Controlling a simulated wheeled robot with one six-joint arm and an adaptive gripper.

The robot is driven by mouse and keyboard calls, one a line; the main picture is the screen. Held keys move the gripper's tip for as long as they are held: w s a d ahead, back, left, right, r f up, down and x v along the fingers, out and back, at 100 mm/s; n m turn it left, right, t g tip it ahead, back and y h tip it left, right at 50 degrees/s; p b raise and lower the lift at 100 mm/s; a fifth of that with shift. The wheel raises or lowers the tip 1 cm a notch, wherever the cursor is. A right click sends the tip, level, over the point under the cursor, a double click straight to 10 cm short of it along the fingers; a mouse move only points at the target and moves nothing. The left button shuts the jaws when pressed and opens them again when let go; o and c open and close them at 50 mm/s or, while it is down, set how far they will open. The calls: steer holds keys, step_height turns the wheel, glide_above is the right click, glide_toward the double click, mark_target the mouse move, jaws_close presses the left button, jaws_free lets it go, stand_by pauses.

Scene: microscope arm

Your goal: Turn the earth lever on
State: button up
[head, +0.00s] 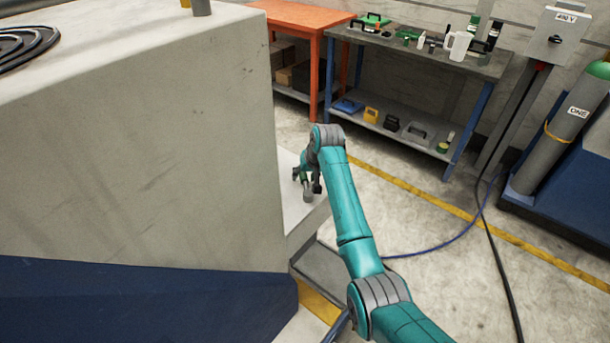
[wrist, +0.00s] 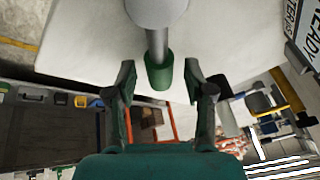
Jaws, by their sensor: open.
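The earth lever (wrist: 157,50) appears to be the grey rod with a green grip in the wrist view. It comes from a pale round hub (wrist: 156,10) at the top of the picture. My gripper (wrist: 158,78) is open, with one finger on each side of the green end and a gap to each. I cannot tell how deep the grip sits between the fingers. In the head view my gripper (head: 305,182) is at the pale ledge beside the big grey block, over a small grey post (head: 308,195). The lever's grip is not clear there.
The large grey block (head: 140,140) fills the left of the head view. An orange bench (head: 300,18) and a grey workbench (head: 480,68) with tools stand behind. A gas cylinder (head: 560,130) stands at right. Cables cross the floor. A sign (wrist: 308,30) shows in the wrist view.

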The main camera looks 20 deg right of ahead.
jaws_close()
steer(key=shift+d, duration=0.1)
steer(key=d+m+h, duration=0.1)
steer(key=m, duration=0.1)
steer(key=s+d+m+h, duration=0.1)
steer(key=m, duration=0.2)
steer(key=shift+d, duration=0.4)
steer(key=shift+s+d+m+h, duration=0.35)
steer(key=shift+d+m, duration=0.05)
steer(key=shift+m, duration=0.45)
steer(key=shift+s+d+m+h, duration=0.35)
steer(key=shift+s+m+h, duration=0.05)
steer(key=shift+m, duration=0.5)
steer(key=shift+s+d+m+h, duration=0.35)
steer(key=shift+d+m, duration=0.05)
steer(key=shift+m, duration=0.45)
jaws_free()
